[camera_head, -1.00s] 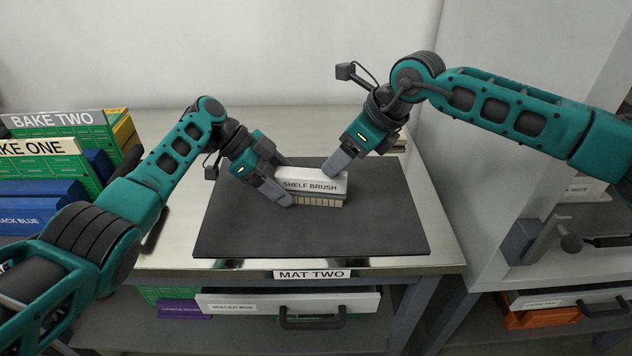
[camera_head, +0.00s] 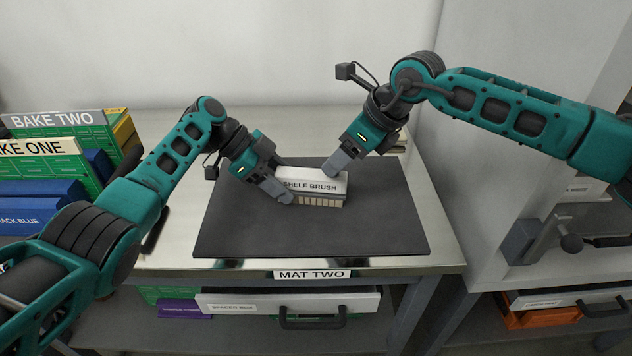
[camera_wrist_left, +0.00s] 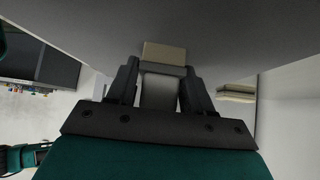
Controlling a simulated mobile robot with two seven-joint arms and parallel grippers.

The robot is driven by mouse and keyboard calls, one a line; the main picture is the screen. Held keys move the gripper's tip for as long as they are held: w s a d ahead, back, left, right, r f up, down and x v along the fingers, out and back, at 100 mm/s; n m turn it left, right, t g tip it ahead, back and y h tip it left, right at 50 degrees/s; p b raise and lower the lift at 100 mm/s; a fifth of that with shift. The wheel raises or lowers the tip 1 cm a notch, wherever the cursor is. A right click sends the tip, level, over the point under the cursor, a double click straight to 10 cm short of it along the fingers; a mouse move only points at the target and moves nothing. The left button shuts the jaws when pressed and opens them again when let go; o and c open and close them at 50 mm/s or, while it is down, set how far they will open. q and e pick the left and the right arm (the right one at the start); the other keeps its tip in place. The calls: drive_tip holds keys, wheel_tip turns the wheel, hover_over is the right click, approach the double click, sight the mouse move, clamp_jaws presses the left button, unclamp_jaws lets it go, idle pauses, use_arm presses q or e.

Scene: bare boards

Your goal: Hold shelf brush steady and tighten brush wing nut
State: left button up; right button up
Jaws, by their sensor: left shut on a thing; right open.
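The shelf brush (camera_head: 312,184) has a white labelled body and pale bristles, and sits on the dark mat (camera_head: 370,235). My left gripper (camera_head: 282,181) is shut on the left end of the shelf brush. In the left wrist view, a pale block-like part of the brush (camera_wrist_left: 164,54) shows beyond the left fingers (camera_wrist_left: 160,90). My right gripper (camera_head: 336,165) is open, with its fingertips at the top of the brush's right part. The wing nut cannot be made out; the right fingers may hide it.
Green boxes (camera_head: 90,140) and blue boxes (camera_head: 40,210) stand at the left. A partly open drawer (camera_head: 250,303) is under the bench's front edge. The front and right of the mat are clear.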

idle(0.5)
drive_tip(key=shift+o, duration=0.6)
drive_tip(key=m, duration=0.2)
drive_tip(key=w+r+m+h, duration=0.1)
drive_tip(key=m, duration=0.1)
drive_tip(key=shift+w+a+r+g, duration=0.1)
drive_tip(key=shift+a+g, duration=0.1)
drive_tip(key=shift+g, duration=0.1)
drive_tip(key=m, duration=0.2)
drive_tip(key=r+m+h, duration=0.1)
drive_tip(key=m, duration=0.3)
drive_tip(key=shift+w+a+r+g+h, duration=0.15)
drive_tip(key=shift+w+r+g+h, duration=0.15)
drive_tip(key=shift+r+h, duration=0.1)
drive_tip(key=m, duration=0.2)
drive_tip(key=r+m+h, duration=0.1)
drive_tip(key=m, duration=0.1)
drive_tip(key=r+m+g, duration=0.1)
drive_tip(key=shift+a+r+m, duration=0.1)
drive_tip(key=shift+a+m, duration=0.1)
drive_tip(key=shift+m, duration=0.2)
drive_tip(key=m, duration=0.2)
drive_tip(key=r+m+h, duration=0.1)
drive_tip(key=m, duration=0.1)
drive_tip(key=s+r+m+g, duration=0.1)
drive_tip(key=m, duration=0.1)
drive_tip(key=shift+a+h, duration=0.15)
drive_tip(key=shift+h, duration=0.25)
drive_tip(key=shift+f, duration=4.15)
